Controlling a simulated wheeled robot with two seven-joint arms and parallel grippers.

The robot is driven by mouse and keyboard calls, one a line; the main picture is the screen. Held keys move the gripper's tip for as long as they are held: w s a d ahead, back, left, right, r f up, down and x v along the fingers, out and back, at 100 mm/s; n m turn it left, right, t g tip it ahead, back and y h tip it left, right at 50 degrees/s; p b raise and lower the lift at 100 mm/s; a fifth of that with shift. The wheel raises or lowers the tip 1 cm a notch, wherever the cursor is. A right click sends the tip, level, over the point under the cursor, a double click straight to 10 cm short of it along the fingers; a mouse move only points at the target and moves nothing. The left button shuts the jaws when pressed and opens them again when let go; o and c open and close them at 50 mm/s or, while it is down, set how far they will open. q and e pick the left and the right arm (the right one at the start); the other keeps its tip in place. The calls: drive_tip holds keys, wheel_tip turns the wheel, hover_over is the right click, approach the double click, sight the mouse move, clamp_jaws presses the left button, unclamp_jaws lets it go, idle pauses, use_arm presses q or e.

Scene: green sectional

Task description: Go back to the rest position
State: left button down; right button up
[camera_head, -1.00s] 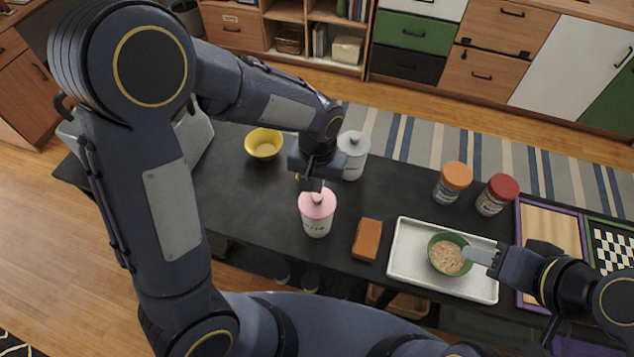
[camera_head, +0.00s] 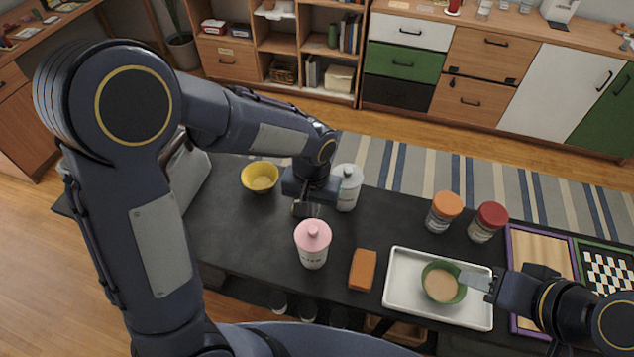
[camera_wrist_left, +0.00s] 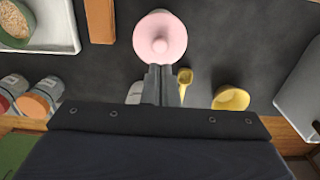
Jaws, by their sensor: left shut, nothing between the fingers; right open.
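My left gripper (camera_head: 307,211) is shut and empty, just behind and above a white canister with a pink lid (camera_head: 313,238). In the left wrist view its fingers (camera_wrist_left: 163,85) point toward the pink lid (camera_wrist_left: 160,38) and appear apart from it. My right gripper (camera_head: 474,281) is open at the right rim of a green bowl (camera_head: 427,277) with beige contents. The bowl stands in a white tray (camera_head: 402,299). Whether the right fingers straddle the rim is hard to tell.
A wooden board and a chessboard (camera_head: 608,272) lie at the right.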

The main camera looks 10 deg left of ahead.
use_arm(q)
drive_tip(key=s+a+r+n+t+h, duration=0.1)
drive_tip(key=s+a+r+t+h, duration=0.1)
drive_tip(key=s+a+r, duration=0.3)
drive_tip(key=s+a+r+n+t+h+b, duration=0.1)
drive_tip(key=s+a+r+t, duration=0.2)
drive_tip(key=s, duration=0.8)
wheel_tip(320, 180, up, 3)
drive_tip(key=a, duration=0.2)
drive_tip(key=shift+s+a+n+t+h, duration=0.15)
drive_tip(key=shift+a+n+t+h, duration=0.15)
drive_tip(key=shift+a+h, duration=0.1)
